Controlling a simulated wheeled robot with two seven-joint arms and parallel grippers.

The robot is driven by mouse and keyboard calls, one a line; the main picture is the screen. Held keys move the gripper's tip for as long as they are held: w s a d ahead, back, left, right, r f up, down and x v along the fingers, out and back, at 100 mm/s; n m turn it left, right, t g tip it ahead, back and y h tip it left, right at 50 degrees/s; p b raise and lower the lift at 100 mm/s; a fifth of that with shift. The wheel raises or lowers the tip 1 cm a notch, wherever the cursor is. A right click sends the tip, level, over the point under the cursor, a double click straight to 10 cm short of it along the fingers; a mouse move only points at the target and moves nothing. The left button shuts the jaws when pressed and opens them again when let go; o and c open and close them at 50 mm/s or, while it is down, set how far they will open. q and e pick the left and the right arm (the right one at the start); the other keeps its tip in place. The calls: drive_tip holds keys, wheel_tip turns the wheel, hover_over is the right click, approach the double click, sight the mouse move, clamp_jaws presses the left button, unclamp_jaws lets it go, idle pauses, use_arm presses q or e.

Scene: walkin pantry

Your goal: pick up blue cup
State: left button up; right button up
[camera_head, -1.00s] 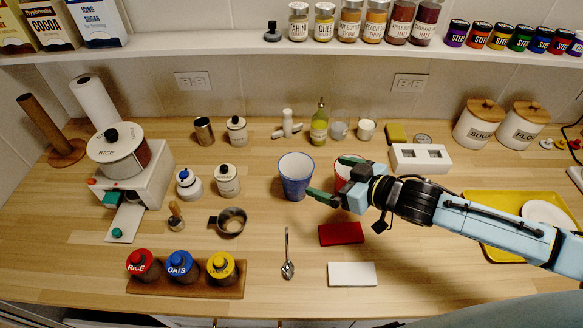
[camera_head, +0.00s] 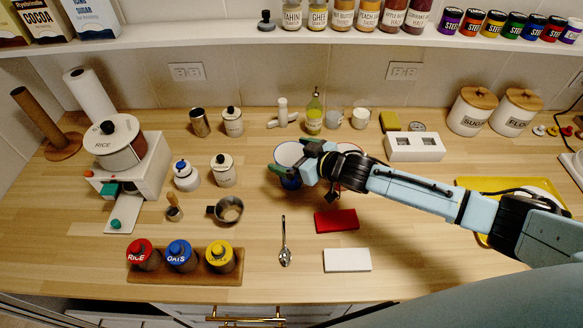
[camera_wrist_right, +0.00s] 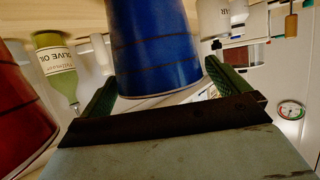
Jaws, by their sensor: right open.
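The blue cup (camera_head: 289,154) stands upright on the wooden counter, its lower part mostly hidden behind my right gripper in the head view. My right gripper (camera_head: 291,169) is open, with its green fingers at the cup. In the right wrist view the blue cup (camera_wrist_right: 155,45) fills the space between the two green fingers (camera_wrist_right: 165,85), one on each side, and I see no clear contact. A red cup (camera_wrist_right: 22,110) is close beside it; in the head view it is mostly hidden behind my right arm. My left gripper is not in view.
An olive oil bottle (camera_head: 314,115) and small white cups (camera_head: 361,117) stand behind. A red block (camera_head: 336,220), a white block (camera_head: 347,260) and a spoon (camera_head: 284,242) lie in front. A metal cup with a handle (camera_head: 229,209) is to the left.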

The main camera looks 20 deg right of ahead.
drive_tip(key=shift+w+a+f, duration=0.15)
drive_tip(key=shift+w+a, duration=0.05)
drive_tip(key=shift+w, duration=0.1)
drive_tip(key=c, duration=1.1)
